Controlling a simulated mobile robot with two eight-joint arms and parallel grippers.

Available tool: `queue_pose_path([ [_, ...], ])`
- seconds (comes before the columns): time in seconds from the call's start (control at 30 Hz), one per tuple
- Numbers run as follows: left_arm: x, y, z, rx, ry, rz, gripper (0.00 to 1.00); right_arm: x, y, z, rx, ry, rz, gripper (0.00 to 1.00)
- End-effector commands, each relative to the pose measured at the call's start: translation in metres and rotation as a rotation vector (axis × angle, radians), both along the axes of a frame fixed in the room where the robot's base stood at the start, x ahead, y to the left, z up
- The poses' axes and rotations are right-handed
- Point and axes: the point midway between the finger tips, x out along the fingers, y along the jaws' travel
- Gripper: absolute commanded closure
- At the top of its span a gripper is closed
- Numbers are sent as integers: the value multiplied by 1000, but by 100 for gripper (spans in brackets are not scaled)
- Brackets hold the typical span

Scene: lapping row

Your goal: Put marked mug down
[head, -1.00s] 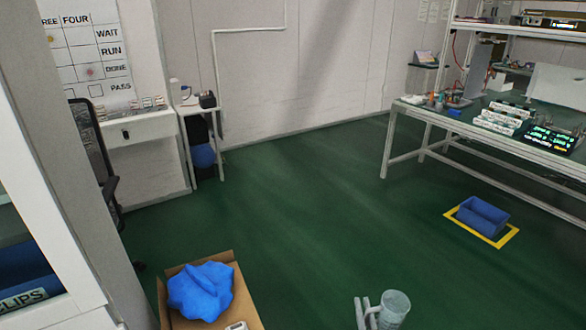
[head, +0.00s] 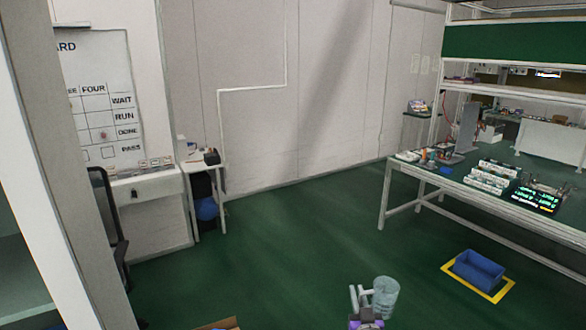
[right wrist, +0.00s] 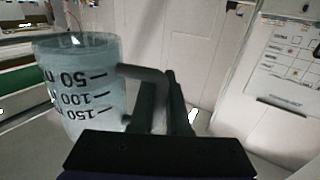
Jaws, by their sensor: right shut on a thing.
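The marked mug (head: 385,297) is a clear, pale cup at the bottom of the head view, right of centre. In the right wrist view the mug (right wrist: 80,85) shows dark graduation lines and the numbers 50, 100 and 150, which appear upside down. Its handle reaches toward my right gripper (right wrist: 165,95), whose fingers are shut on it. In the head view my right gripper (head: 359,300) is just left of the mug, above the green floor. What lies directly beneath the mug is hidden. My left gripper is not in view.
A long workbench (head: 440,181) with devices stands at the right. A blue bin (head: 479,271) sits in a yellow floor outline in front of it. A small white side table (head: 205,165) stands by the back wall. A cardboard box edge (head: 222,324) shows at the bottom. The middle floor is clear.

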Motion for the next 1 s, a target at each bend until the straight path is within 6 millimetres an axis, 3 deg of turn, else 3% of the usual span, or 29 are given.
queue_pose_path([
  [0.67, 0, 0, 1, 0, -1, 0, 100, 3, 2, 2, -1, 0, 3, 100],
  [0.87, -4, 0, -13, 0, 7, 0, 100, 6, 27, -23, -1, 5, 37, 100],
  [1.0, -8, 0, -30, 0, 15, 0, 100, 10, 62, -54, -3, 9, 85, 100],
])
